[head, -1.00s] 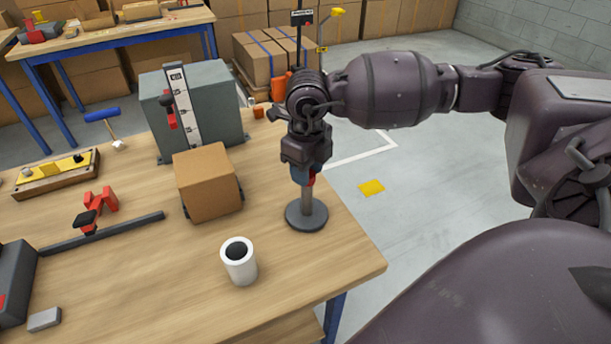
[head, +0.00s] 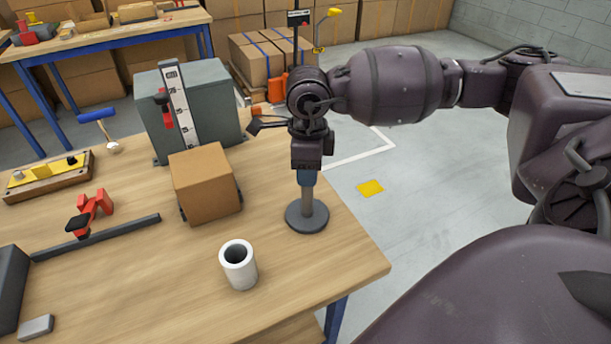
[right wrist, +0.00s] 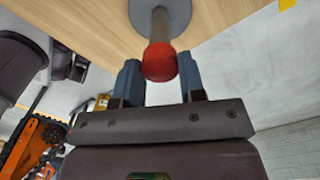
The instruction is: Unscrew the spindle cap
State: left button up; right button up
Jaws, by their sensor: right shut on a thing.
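The spindle is a grey post (head: 307,205) standing upright on a round dark base (head: 307,217) near the right edge of the wooden table. Its red cap (right wrist: 160,62) shows at the top of the post in the right wrist view. My right gripper (head: 306,178) points down over the post. In the wrist view its blue fingers (right wrist: 161,72) stand on either side of the cap and are shut on it. In the head view the near finger hides the cap. My left gripper is not in view.
A white cup (head: 238,266) stands in front of the spindle. A brown box (head: 205,183) and a grey block with a scale (head: 215,105) stand to its left. A red clamp (head: 90,212) lies farther left. The floor right of the table is mostly clear.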

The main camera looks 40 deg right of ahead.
jog(key=n+b, duration=0.1)
jog(key=n, duration=0.3)
jog(key=shift+f, duration=0.2)
jog(key=shift+r+n, duration=0.1)
jog(key=shift+n, duration=0.5)
jog(key=o, duration=0.8)
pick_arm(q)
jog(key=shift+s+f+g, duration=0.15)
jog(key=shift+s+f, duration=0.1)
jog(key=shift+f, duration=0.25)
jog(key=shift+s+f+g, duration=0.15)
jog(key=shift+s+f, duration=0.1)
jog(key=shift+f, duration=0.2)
pick_arm(e)
jog(key=shift+r, duration=0.1)
